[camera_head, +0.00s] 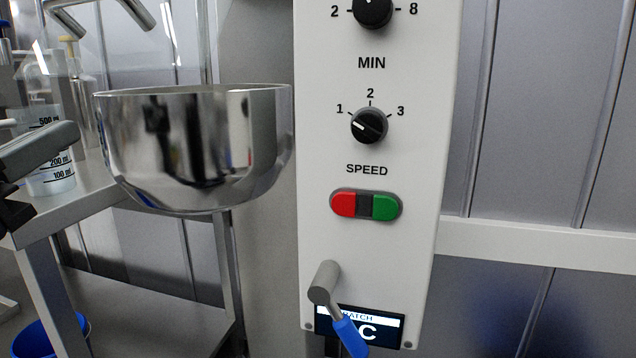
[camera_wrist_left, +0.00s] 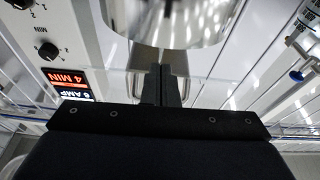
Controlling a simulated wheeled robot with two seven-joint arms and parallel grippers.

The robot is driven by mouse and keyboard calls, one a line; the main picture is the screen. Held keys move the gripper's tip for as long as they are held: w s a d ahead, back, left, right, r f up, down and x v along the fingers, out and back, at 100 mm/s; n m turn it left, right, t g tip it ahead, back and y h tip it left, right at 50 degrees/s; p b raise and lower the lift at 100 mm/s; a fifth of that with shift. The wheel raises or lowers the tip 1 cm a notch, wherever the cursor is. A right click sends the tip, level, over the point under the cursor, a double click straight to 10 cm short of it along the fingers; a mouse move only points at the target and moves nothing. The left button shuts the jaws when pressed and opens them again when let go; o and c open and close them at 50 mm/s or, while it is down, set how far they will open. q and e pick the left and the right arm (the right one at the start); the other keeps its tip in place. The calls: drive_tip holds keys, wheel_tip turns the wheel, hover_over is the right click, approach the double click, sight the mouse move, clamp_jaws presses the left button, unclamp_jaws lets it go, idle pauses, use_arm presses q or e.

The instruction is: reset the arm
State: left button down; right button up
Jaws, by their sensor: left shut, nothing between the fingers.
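My left gripper (camera_head: 62,138) comes in at the left edge of the head view, left of a shiny metal bowl (camera_head: 195,150). In the left wrist view my left gripper (camera_wrist_left: 162,84) has its two dark fingers together, with nothing between them. A metal bowl (camera_wrist_left: 170,22) fills the top middle of that view, beyond the fingertips. I cannot tell how much space separates them. My right gripper shows in neither view.
A white control panel (camera_head: 420,240) has black knobs (camera_head: 369,126), a red and green switch (camera_head: 366,205) and a blue-handled lever (camera_head: 347,335). A graduated beaker (camera_head: 55,180) stands on a metal table (camera_head: 100,200) at left. A blue bucket (camera_head: 40,342) is below.

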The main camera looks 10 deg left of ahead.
use_arm(q)
drive_tip(key=w+d+f+g, duration=0.1)
drive_tip(key=w+f+g, duration=0.15)
drive_tip(key=f, duration=0.55)
drive_tip(key=w+d+f+n+g, duration=0.1)
drive_tip(key=f+g, duration=0.2)
drive_tip(key=f, duration=0.5)
drive_tip(key=w+d+f+g, duration=0.2)
drive_tip(key=f+g, duration=0.1)
drive_tip(key=f, duration=0.5)
drive_tip(key=s+d+f+n+g+h+p, duration=0.1)
drive_tip(key=s+d+f+g, duration=0.15)
drive_tip(key=f, duration=0.65)
drive_tip(key=s+d+f+g+h+p, duration=0.1)
drive_tip(key=s+f+g, duration=0.3)
drive_tip(key=f, duration=0.5)
wheel_tip(320, 180, up, 37)
drive_tip(key=p, duration=3.7)
drive_tip(key=shift+s+d+g+p, duration=0.3)
drive_tip(key=shift+s+p, duration=0.05)
